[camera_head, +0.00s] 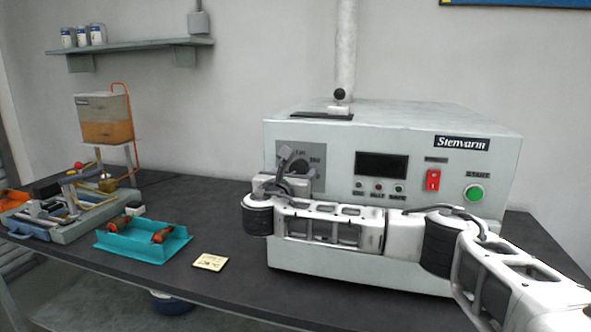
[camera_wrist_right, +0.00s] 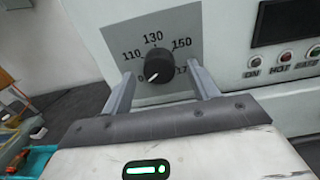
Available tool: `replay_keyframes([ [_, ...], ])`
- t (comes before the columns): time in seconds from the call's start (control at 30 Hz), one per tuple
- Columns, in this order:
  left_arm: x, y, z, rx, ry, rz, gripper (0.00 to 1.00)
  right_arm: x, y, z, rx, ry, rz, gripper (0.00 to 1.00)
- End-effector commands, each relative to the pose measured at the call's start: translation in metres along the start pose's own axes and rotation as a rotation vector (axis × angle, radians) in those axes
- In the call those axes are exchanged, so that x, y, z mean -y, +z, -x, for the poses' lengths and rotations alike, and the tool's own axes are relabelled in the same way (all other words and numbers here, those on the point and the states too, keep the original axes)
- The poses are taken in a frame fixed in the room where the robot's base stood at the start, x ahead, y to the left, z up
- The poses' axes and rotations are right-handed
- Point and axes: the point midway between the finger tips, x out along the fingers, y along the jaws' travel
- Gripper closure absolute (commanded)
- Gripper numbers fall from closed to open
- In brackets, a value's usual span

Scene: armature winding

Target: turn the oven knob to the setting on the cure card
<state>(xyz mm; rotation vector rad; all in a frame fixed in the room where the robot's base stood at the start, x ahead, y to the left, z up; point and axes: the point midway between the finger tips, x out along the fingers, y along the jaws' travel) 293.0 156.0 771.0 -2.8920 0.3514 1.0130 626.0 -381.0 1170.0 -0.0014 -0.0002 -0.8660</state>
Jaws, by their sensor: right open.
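The black oven knob (camera_wrist_right: 154,70) sits on a grey dial plate on the oven front; labels 110, 130 and 150 read clearly. Its white pointer mark points to the lower left, near a label ending in 0 that is partly hidden. My right gripper (camera_wrist_right: 160,72) is open, one finger on either side of the knob; I cannot tell whether either finger touches it. In the head view my right gripper (camera_head: 297,168) partly covers the dial. The cure card (camera_head: 210,262), a small cream card, lies on the table; its writing is too small to read. My left gripper is out of view.
The oven (camera_head: 395,150) has a dark display (camera_head: 382,164), a red switch (camera_head: 433,180) and a green start button (camera_head: 474,193). A teal tray (camera_head: 130,246) with orange-and-black parts and a winding device (camera_head: 75,210) stand left. Dark table is clear around the card.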

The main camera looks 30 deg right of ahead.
Motion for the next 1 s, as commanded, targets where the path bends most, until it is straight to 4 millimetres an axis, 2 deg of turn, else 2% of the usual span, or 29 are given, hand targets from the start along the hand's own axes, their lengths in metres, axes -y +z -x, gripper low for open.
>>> replay_keyframes([
  [0.13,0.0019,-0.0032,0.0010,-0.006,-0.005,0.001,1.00,-0.0001,0.0001,-0.0113,0.000,0.000,-0.001,0.40],
  [0.43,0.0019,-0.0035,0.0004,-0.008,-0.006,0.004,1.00,-0.0006,-0.0005,-0.0136,-0.001,0.002,-0.001,0.40],
  [0.47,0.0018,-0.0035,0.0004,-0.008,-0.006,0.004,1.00,-0.0006,-0.0005,-0.0136,-0.001,0.002,-0.001,0.43],
  [0.6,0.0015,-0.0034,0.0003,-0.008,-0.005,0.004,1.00,-0.0005,-0.0004,-0.0134,-0.001,0.002,-0.001,0.82],
  [0.63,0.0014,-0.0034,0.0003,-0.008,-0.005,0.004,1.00,-0.0005,-0.0004,-0.0134,-0.001,0.002,-0.001,0.85],
  [1.0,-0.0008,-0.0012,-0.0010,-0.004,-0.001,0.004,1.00,-0.0005,-0.0013,-0.0132,-0.002,0.001,-0.048,0.84],
])
